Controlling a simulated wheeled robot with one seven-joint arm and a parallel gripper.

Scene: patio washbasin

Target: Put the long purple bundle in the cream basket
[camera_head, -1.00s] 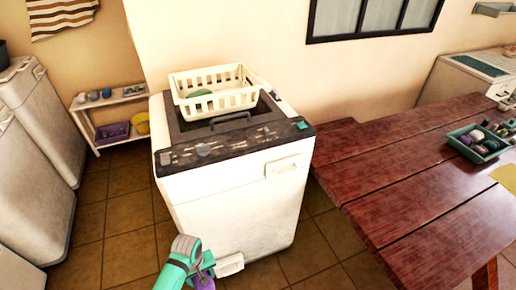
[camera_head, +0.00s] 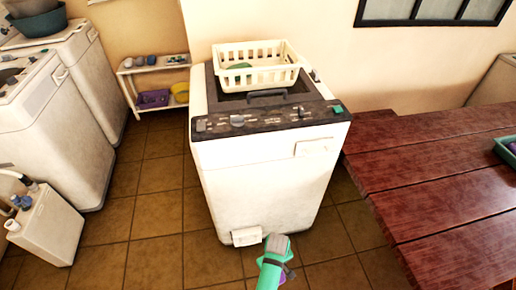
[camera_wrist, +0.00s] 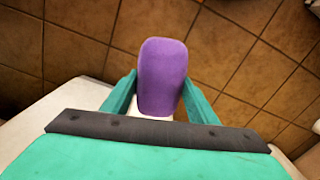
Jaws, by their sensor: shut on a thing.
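The cream basket (camera_head: 289,73) stands on top of the white washing machine in the head view, with a green thing (camera_head: 240,68) inside it. The long purple bundle (camera_wrist: 162,78) is between the teal fingers of my gripper (camera_wrist: 158,95) in the wrist view, and the fingers are shut on it. In the head view my gripper (camera_head: 284,272) is low at the bottom edge, in front of the machine and well below the basket. Only a little purple shows there; my arm hides the rest.
The white washing machine (camera_head: 262,175) has a dark control panel along its front top edge. A dark red wooden table (camera_head: 440,190) is close on the right. Other white machines (camera_head: 75,75) stand at the left. A small shelf (camera_head: 150,68) is behind. Tiled floor (camera_head: 150,215) is clear between.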

